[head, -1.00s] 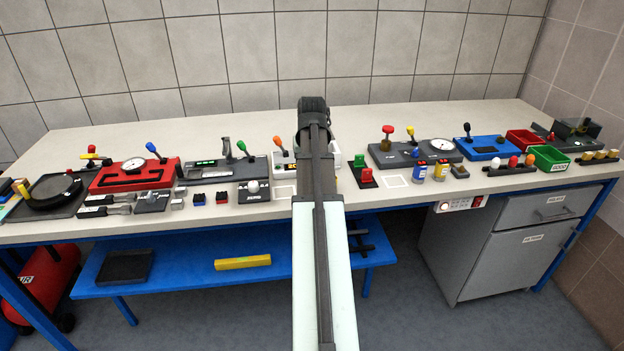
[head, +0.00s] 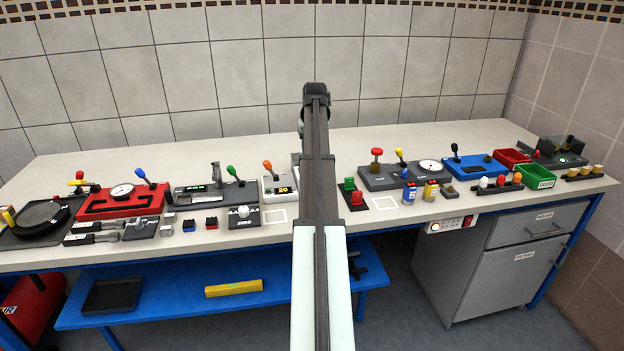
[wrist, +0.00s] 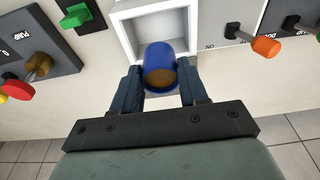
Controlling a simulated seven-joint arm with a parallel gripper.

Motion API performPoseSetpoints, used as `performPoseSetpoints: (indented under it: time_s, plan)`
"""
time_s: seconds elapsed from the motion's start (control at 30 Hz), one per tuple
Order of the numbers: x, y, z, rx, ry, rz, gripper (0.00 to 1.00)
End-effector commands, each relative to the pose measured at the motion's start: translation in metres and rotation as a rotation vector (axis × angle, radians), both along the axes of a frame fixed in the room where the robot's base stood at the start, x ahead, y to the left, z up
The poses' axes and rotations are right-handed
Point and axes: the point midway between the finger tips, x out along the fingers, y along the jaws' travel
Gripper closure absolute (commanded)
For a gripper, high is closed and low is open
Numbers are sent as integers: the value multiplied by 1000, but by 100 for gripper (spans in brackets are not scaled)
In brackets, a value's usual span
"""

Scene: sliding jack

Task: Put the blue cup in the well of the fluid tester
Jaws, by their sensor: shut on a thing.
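My gripper (wrist: 162,88) is shut on the blue cup (wrist: 160,58) in the wrist view, with a finger on either side of it. The cup has a blue wall and a brown-orange face toward the camera. The square white well (wrist: 124,36) of the fluid tester lies just beyond the cup, and the cup overlaps its near edge in the picture. I cannot tell how far the cup is above the well or whether they touch. In the head view my arm hides the gripper, the cup and most of the tester; its grey panel with an orange lever (head: 268,166) shows left of the arm.
In the wrist view the orange lever (wrist: 264,46) is at right and a pump panel (wrist: 36,48) with coloured knobs at left. In the head view a green and red switch block (head: 355,194) and blue and yellow canisters (head: 409,194) stand right of my arm.

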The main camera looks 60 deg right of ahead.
Motion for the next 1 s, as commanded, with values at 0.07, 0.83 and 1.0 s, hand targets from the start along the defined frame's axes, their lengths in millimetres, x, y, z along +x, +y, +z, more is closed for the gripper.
performPoseSetpoints:
  time_s: [0.07,0.83,1.0]
  plan:
    - [-1,1,-11,0,0,1,93]
    - [0,1,-93,-1,-1,1,93]
    - [0,0,-92,-1,-1,1,93]
